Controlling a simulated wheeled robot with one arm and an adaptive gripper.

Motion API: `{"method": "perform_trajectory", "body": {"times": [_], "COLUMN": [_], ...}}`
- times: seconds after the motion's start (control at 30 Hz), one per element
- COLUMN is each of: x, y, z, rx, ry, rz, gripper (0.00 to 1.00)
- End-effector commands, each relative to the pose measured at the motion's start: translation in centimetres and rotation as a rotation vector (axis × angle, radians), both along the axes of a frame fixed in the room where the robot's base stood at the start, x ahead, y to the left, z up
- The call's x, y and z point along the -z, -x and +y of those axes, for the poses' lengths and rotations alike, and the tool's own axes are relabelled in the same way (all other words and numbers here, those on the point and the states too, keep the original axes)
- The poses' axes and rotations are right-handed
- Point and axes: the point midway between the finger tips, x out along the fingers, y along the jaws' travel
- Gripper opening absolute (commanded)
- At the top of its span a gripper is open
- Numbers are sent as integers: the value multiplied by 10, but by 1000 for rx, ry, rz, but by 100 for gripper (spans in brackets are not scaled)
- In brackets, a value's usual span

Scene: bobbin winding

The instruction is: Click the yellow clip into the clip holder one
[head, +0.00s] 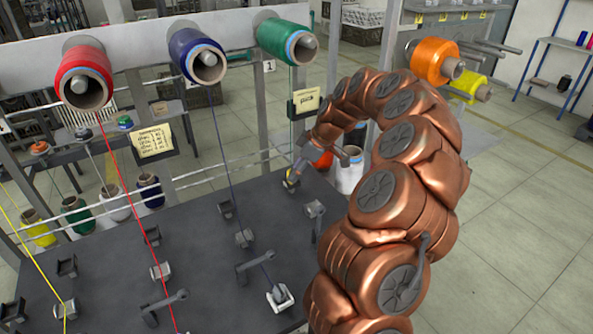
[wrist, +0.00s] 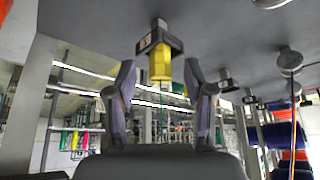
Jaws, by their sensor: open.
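The yellow clip (wrist: 160,64) stands at a dark holder (wrist: 172,43) on the grey table, and its upper end meets the holder in the wrist view. How deep it sits in the holder I cannot tell. My gripper (wrist: 159,78) is open, with one finger on each side of the clip and a visible gap to both. In the head view the clip (head: 291,183) is a small yellow spot at the table's far right edge, just below my gripper (head: 296,172). My gripper partly hides the holder there.
The grey table (head: 200,235) carries several dark holders, some with pale clips. Red, blue and yellow threads run across it. A blue bobbin (head: 197,56), red bobbin (head: 83,72) and green bobbin (head: 286,41) hang on the rail behind. Note cards hang at the far edge.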

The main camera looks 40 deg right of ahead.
Motion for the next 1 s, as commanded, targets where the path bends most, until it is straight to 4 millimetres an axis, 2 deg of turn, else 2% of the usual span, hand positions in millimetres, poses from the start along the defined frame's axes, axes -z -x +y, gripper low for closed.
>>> {"method": "perform_trajectory", "body": {"times": [0.4,0.6,0.8,1.0], "x": [-63,-89,-100,-101], "y": [26,37,41,42], "z": [-23,-32,-36,-36], "rx": [3,2,1,0], "ry": [1,1,1,0], "rz": [-3,-2,-2,0], "gripper": [53,53,53,53]}}
